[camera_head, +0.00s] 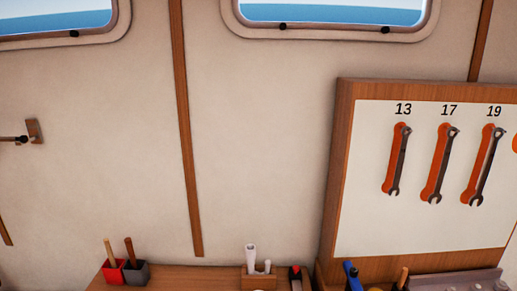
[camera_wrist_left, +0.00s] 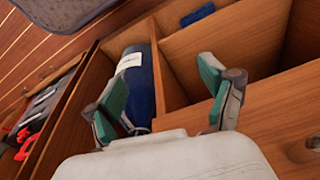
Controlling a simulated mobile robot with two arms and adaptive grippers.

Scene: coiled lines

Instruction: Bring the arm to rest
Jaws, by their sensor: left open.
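My left gripper (camera_wrist_left: 165,100) shows in the left wrist view with its two green-padded fingers spread apart. Nothing sits between the fingertips. It is over a wooden compartment box (camera_wrist_left: 240,50). A blue cylindrical thing with a white label (camera_wrist_left: 135,80) stands in one compartment, behind and beside the left finger; whether the finger touches it I cannot tell. Neither gripper shows in the head view.
In the left wrist view, a tray with red-handled tools (camera_wrist_left: 35,115) lies at the left, and a small blue item (camera_wrist_left: 197,14) lies in another compartment. The head view shows a wall board with wrenches (camera_head: 440,220), red and grey cups (camera_head: 113,274) and a white-topped holder (camera_head: 258,282).

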